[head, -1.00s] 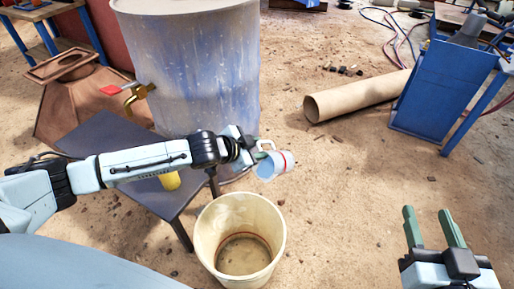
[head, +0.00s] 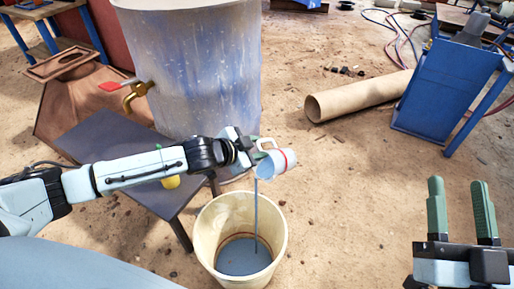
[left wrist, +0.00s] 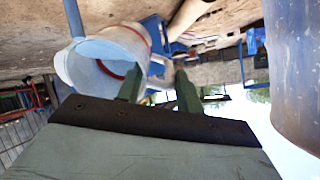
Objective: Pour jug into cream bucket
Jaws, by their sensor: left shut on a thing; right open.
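The jug (head: 280,164), white with a red band, is tilted in my left gripper (head: 258,146) above the cream bucket (head: 206,235). A thin grey-blue stream (head: 256,215) runs from its mouth down into the bucket. Grey-blue liquid (head: 244,258) covers the bucket's bottom. My left gripper is shut on the jug's handle side. In the left wrist view the jug (left wrist: 85,65) shows tipped beyond the green fingers (left wrist: 158,92). My right gripper (head: 462,208) is open and empty at the lower right, apart from everything.
A dark table (head: 110,140) with a yellow object (head: 170,182) stands left of the bucket. Behind is a large blue-grey drum (head: 200,70) with a red-handled brass tap (head: 135,95). A cardboard tube (head: 355,97) and blue stand (head: 440,95) are at right. Sandy floor between is clear.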

